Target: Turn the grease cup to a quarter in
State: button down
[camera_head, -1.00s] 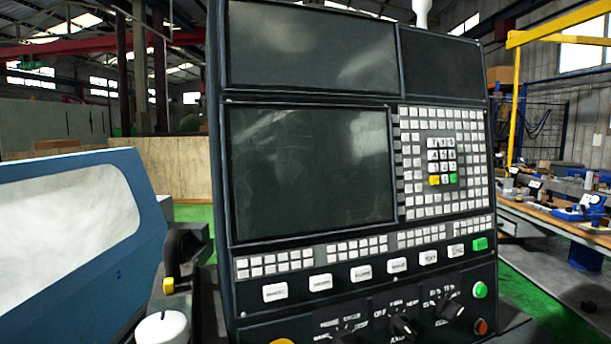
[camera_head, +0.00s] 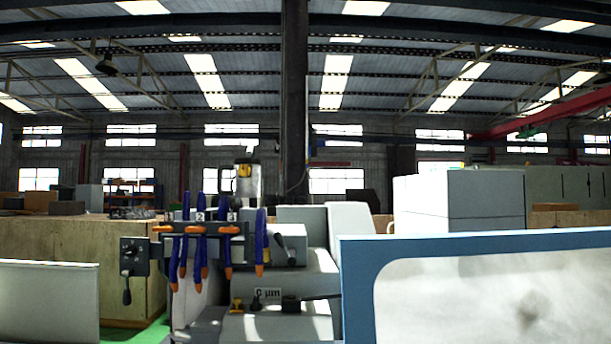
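I cannot pick out the grease cup for certain. The grinder (camera_head: 300,262) stands in the middle of the head view, partly hidden by a blue-framed guard on the right. Blue hoses (camera_head: 200,245) with orange tips hang from a dark bar on it. A small yellow fitting (camera_head: 237,305) and a black knob with a lever (camera_head: 290,304) sit low on its front, near a "0 µm" label (camera_head: 267,293). A dark box with a hanging lever (camera_head: 127,290) is at its left. My gripper is not in view.
The blue-framed guard (camera_head: 480,240) with a pale window blocks the lower right. A pale panel (camera_head: 48,302) stands at lower left. Behind are a wooden barrier (camera_head: 70,235) and a white cabinet (camera_head: 460,205). A strip of green floor (camera_head: 150,334) shows.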

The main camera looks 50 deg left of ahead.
aim_at(243, 170)
jog(key=u, duration=1.8)
